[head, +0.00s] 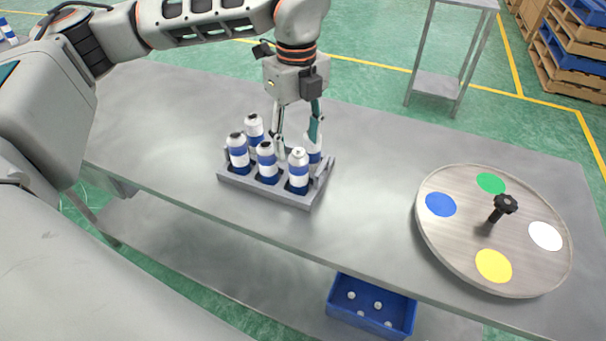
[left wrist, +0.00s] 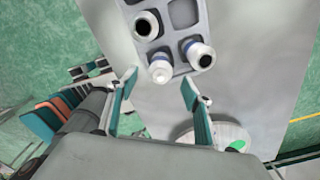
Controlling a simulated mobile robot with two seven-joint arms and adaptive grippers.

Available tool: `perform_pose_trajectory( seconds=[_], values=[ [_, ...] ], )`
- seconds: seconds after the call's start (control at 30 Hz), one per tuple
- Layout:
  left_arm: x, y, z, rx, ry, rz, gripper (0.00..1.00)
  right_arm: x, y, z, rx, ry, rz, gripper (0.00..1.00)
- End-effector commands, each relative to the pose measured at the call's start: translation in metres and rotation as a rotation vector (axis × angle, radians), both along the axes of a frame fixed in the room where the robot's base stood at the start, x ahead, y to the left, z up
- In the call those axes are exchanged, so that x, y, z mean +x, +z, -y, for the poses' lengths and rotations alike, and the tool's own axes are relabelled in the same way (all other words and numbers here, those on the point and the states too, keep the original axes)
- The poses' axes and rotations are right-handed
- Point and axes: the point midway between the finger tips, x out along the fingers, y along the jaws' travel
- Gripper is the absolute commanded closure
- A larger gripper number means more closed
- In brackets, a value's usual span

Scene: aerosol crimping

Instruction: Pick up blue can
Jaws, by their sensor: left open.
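Several blue-and-white cans stand upright in a grey rack on the table (head: 140,120): a front-right can (head: 298,172), a front-middle can (head: 266,163), a front-left can (head: 238,154), a back-left can (head: 254,128) and a back-right can (head: 313,152). The rack (head: 262,189) has separate pockets. My left gripper (head: 298,142) is open, pointing down over the rack's right end, its fingers near the back-right can and partly covering it. In the left wrist view, a white-topped can (left wrist: 160,69) sits just beyond the gap between the open fingertips (left wrist: 159,88). Contact cannot be told. My right gripper is not in view.
A round turntable (head: 455,250) with blue, green, white and yellow spots and a black knob (head: 505,203) stands at the right. The table between rack and turntable is clear. A blue bin (head: 340,318) with small white pieces is below the table's front edge.

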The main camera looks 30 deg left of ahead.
Motion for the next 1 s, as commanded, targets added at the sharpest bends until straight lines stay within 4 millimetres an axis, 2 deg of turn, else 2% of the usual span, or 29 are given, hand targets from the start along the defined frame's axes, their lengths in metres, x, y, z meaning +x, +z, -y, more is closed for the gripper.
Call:
perform_pose_trajectory(
  seconds=[0.4, 0.73, 0.9, 0.93, 1.0],
  values=[
    [0.0, -0.051, 0.0, -0.002, -0.004, -0.001, 0.5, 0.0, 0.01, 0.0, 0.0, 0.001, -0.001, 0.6],
    [0.0, -0.058, 0.0, -0.003, -0.004, 0.001, 0.5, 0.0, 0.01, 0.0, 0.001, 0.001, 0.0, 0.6],
    [0.0, -0.058, 0.0, -0.003, -0.004, 0.001, 0.94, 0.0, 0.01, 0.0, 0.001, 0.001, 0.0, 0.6],
    [0.0, -0.058, 0.0, -0.003, -0.004, 0.001, 1.0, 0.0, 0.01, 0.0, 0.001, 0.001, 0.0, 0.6],
    [0.001, -0.058, 0.0, -0.003, -0.004, 0.002, 1.0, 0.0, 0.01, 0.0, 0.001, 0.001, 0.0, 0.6]
  ],
)
